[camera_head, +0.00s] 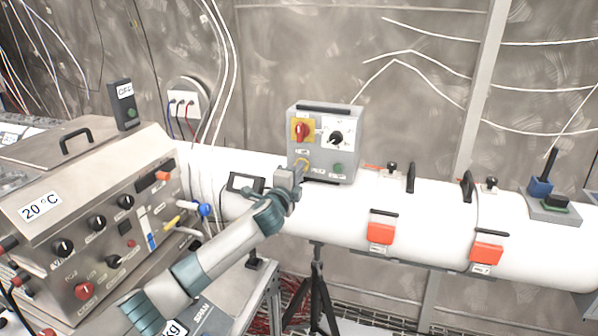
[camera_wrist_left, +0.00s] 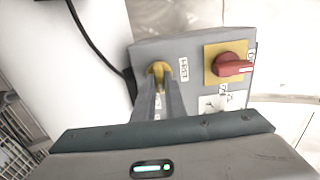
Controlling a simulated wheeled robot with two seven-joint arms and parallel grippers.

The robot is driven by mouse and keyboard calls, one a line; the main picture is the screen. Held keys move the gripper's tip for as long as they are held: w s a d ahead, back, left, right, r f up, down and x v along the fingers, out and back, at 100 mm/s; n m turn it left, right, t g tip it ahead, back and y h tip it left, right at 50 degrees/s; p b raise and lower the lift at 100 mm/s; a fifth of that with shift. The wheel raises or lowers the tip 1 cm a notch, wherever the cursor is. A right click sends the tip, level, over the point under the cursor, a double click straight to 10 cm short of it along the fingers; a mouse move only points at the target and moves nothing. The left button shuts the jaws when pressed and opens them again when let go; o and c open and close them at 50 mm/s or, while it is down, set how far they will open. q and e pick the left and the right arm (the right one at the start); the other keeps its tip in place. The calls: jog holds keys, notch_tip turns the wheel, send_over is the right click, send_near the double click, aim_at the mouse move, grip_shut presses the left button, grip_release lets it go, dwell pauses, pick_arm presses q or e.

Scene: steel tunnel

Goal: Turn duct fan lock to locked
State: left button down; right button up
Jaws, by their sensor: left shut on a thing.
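The grey control box (camera_head: 348,155) stands on the white duct. Its front carries a red rotary knob (camera_head: 301,131) on a yellow plate, a black dial (camera_head: 336,138) and a green button (camera_head: 338,168). A small yellow round lock (camera_head: 304,161) sits below the red knob, partly hidden by my left gripper (camera_head: 297,170). In the left wrist view, the left fingers (camera_wrist_left: 159,92) are shut on the yellow lock (camera_wrist_left: 158,69), with the red knob (camera_wrist_left: 232,65) to the right. The lock's turned position cannot be read. My right gripper is not in view.
A steel machine (camera_head: 100,215) with knobs and levers stands at left, close to my left arm. The white duct (camera_head: 430,215) runs right, with orange latches (camera_head: 381,232) and black handles. A black tripod (camera_head: 317,285) stands below the box. Cables hang on the wall.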

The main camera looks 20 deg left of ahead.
pick_arm(q)
jog(key=c, duration=1.8)
grip_release()
jog(key=shift+d, duration=0.1)
jog(key=s+b, duration=0.5)
jog(key=s, duration=1.2)
jog(key=shift+s+a, duration=0.15)
jog(key=shift+a, duration=0.15)
